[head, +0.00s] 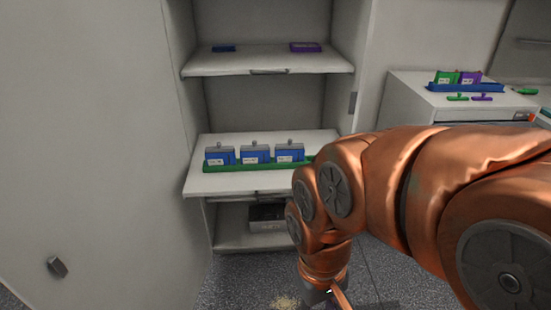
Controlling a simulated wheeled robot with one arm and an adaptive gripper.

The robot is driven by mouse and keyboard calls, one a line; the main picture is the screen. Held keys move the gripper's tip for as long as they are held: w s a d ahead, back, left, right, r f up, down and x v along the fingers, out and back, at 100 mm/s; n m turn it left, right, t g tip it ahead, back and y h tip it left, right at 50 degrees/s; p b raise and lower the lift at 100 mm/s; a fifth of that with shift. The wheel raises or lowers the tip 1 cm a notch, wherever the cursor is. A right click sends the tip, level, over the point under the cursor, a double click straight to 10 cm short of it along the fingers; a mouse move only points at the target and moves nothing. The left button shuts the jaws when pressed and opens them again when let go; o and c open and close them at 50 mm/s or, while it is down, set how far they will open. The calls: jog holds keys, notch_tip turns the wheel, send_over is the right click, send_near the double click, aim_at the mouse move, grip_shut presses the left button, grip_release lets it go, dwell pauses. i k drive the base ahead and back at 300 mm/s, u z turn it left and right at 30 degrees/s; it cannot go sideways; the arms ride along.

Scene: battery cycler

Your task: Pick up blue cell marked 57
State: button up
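Three blue cells with grey tops and white labels stand upright in a row in the head view: a left one (220,159), a middle one (255,157) and a right one (290,155). The label marks are too small to read, so I cannot tell which is 57. They sit in a green rack (236,168) on the middle cabinet shelf. My gripper (338,297) hangs low at the bottom edge, below and right of the cells and apart from them. It is partly cut off, and its opening cannot be made out.
The middle shelf (205,187) juts out of the white cabinet. A counter at right bears a blue rack (465,88) with green and purple cells. My arm fills the lower right.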

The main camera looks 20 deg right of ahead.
aim_at(253, 157)
jog(key=z, duration=1.55)
jog(key=i, duration=1.45)
jog(key=u, duration=3.4)
